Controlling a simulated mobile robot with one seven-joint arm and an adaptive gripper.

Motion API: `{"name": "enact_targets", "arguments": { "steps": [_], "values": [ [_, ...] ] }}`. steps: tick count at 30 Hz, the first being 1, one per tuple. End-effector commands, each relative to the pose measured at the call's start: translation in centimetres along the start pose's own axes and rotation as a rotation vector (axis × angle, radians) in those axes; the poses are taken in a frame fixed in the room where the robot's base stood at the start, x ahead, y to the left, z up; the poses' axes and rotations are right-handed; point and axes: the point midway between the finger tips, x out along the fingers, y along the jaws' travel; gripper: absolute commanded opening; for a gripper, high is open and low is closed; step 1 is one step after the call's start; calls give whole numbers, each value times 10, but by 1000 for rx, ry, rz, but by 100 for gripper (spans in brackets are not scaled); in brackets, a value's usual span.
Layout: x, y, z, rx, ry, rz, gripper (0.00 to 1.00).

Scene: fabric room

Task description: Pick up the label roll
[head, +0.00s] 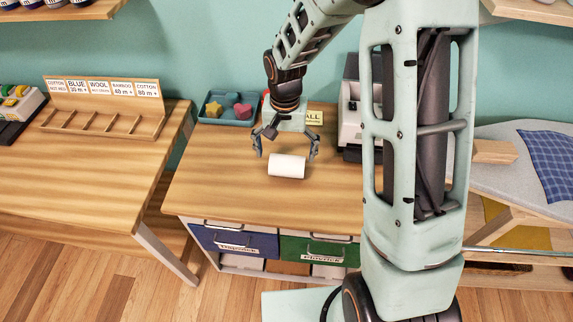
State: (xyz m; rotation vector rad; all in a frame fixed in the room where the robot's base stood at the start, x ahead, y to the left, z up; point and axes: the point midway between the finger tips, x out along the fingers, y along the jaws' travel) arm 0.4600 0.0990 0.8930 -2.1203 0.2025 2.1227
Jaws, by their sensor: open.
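The label roll (287,166) is a white cylinder lying on its side on the wooden worktop (215,185). My gripper (286,152) is open above and just behind the roll, pointing down. One finger shows to the left of the roll and the other to its right. The roll shows in front of the fingers, and I cannot tell whether either finger touches it.
A blue tray (212,112) with coloured pieces stands behind my gripper at left. A grey-and-white machine (350,120) stands at right, partly behind my arm. A table (75,170) with a wooden label rack (98,118) is at left. The worktop's front left is clear.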

Motion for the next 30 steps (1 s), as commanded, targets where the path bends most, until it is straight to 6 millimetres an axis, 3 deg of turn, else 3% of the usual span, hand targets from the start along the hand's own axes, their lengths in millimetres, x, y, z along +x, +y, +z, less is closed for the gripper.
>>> {"name": "enact_targets", "arguments": {
  "steps": [14, 23, 30],
  "values": [
    [50, 5, -2, 2, -2, 1, 91],
    [55, 5, -3, 2, 1, 0, 91],
    [54, 5, -3, 2, 1, 0, 67]
  ]
}}
